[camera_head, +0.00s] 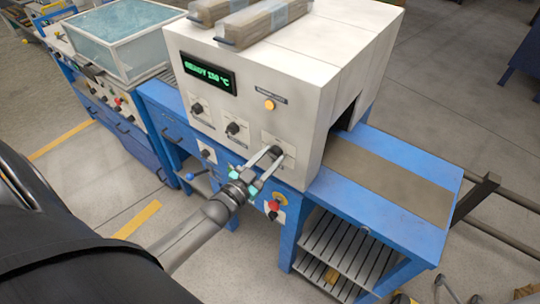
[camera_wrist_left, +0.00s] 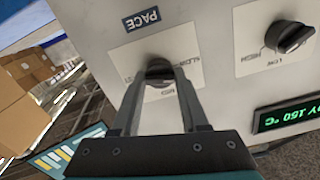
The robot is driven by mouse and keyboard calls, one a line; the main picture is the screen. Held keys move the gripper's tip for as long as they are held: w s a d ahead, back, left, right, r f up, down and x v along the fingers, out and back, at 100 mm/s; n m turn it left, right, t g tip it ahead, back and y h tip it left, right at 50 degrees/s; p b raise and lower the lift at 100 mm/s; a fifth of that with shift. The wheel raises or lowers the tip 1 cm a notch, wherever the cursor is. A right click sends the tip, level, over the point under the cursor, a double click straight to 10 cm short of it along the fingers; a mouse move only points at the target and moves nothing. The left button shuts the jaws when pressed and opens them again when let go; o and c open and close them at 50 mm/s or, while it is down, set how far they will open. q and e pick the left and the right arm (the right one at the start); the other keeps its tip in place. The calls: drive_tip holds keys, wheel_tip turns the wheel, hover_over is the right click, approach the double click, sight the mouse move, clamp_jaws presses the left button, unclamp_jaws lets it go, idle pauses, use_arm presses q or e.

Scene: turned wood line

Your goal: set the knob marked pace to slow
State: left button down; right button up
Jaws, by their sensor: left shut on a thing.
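The pace knob (camera_wrist_left: 159,70) is a dark round knob on a pale plate, under a dark label reading PACE (camera_wrist_left: 141,18). In the left wrist view SLOW is printed to its right and smaller marks lie around it; its pointer is hidden between the fingers. In the head view the knob (camera_head: 274,151) is the rightmost of the upper row on the white machine (camera_head: 285,75). My left gripper (camera_head: 270,160) is shut on the knob, a finger on each side, and it fills the lower middle of the wrist view (camera_wrist_left: 158,78). My right gripper is not in view.
Two more knobs (camera_head: 233,128) (camera_head: 197,108) sit left of the held one. A green display (camera_head: 208,74) reads READY 150 °C. An amber lamp (camera_head: 269,104) is above the knob; a red button (camera_head: 274,205) is below. A blue conveyor table (camera_head: 405,165) extends right.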

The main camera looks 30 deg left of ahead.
use_arm(q)
drive_tip(key=shift+n, duration=1.5)
drive_tip(key=shift+c, duration=2.1)
unclamp_jaws()
drive_tip(key=s+a, duration=0.1)
drive_tip(key=s, duration=1.4)
drive_tip(key=shift+a, duration=0.1)
